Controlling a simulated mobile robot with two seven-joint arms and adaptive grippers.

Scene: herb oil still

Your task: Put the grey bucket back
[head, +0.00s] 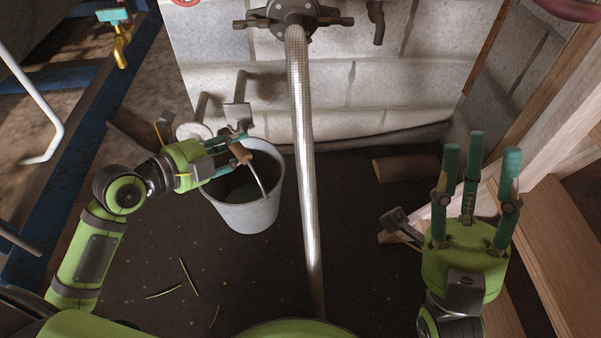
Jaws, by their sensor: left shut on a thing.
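The grey bucket (250,213) stands upright near the base of the pale block wall, left of the hanging hose. It seems to rest on the dark floor, and its inside looks dark. My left gripper (238,147) is shut on the bucket's handle at its brown grip, above the bucket's rim. The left gripper and wrist hide part of the bucket's left rim. My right gripper (482,165) points up at the right, apart from the bucket. Its fingers are spread and nothing is between them.
A braided hose (303,130) runs down from a dark valve fitting (293,15) to the floor, just right of the bucket. A brown cylinder (406,167) lies by the wall. Wooden steps (560,235) stand at the right. Blue framing (75,165) is at the left.

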